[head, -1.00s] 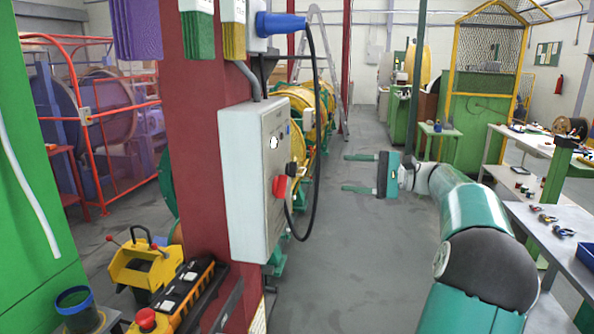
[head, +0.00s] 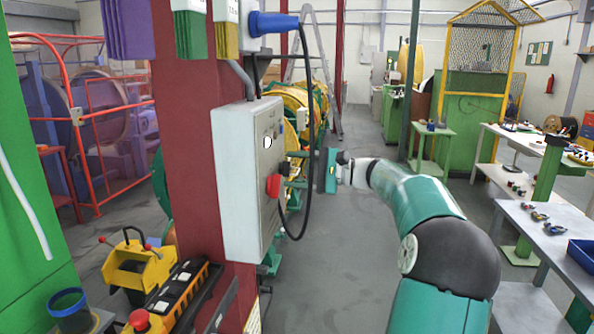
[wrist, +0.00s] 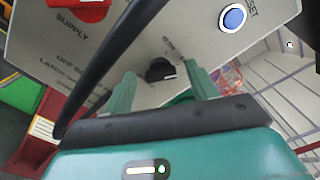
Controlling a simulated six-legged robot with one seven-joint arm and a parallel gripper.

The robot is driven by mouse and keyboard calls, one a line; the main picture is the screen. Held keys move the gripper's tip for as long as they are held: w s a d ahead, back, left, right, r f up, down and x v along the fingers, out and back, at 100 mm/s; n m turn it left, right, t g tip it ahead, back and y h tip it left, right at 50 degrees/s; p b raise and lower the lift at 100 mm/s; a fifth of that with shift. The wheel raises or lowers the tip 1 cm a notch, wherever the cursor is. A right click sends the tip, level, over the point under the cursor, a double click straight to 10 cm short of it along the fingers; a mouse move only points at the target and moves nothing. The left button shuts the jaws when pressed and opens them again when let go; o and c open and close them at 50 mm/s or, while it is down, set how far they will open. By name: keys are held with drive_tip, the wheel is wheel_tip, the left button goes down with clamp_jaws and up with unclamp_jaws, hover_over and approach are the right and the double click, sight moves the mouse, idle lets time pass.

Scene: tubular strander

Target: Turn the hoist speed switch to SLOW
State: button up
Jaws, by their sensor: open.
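A grey control box (head: 238,185) hangs on a red column. A black knob (wrist: 160,70) with a pale mark stands on its panel, and it is the likely speed switch, though the lettering beside it is too small to read. My gripper (wrist: 161,78) is open, with one green finger on each side of the knob in the wrist view. I cannot tell whether the fingers touch it. In the head view my gripper (head: 296,168) reaches in from the right towards the box's panel. The knob is hardly visible there.
A black cable (head: 312,110) from a blue plug (head: 275,23) loops down past the gripper and crosses the wrist view (wrist: 115,55). A red handle (head: 272,186) marked SUPPLY and a blue button (wrist: 233,17) are on the same panel. The aisle floor (head: 340,260) is clear.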

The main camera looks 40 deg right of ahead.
drive_tip(key=c, duration=1)
drive_tip(key=shift+n, duration=0.3)
drive_tip(key=n, duration=1.1)
drive_tip(key=shift+f, duration=0.2)
drive_tip(key=o, duration=1)
drive_tip(key=shift+s+d, duration=0.1)
